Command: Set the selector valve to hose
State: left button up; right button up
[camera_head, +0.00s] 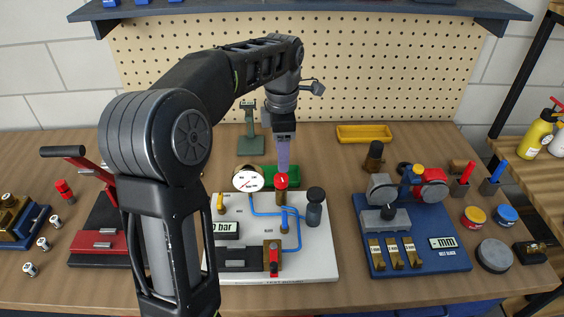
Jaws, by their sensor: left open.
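The white test board (315,265) lies in the middle of the bench, with blue tubing on it and small labels too small to read. A red-topped knob on a bronze-coloured stem (281,184) stands at the board's back, where the blue lines start; it looks like the selector valve. Its setting is too small to tell. My left gripper (283,168) points straight down over the red top, its pale purple fingers open. The fingertips are at or just above the knob; I cannot tell whether they touch it. My right gripper is out of view.
A round white gauge (248,178), a dark cylinder (315,195) and a red-handled lever (273,262) are also on the board. A blue measuring station (425,255) stands to the right, a red-handled press (95,240) to the left. A yellow tray (362,134) lies behind.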

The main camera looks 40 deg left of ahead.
aim_at(220, 203)
jog(key=k+l, duration=0.8)
jog(key=l, duration=0.1)
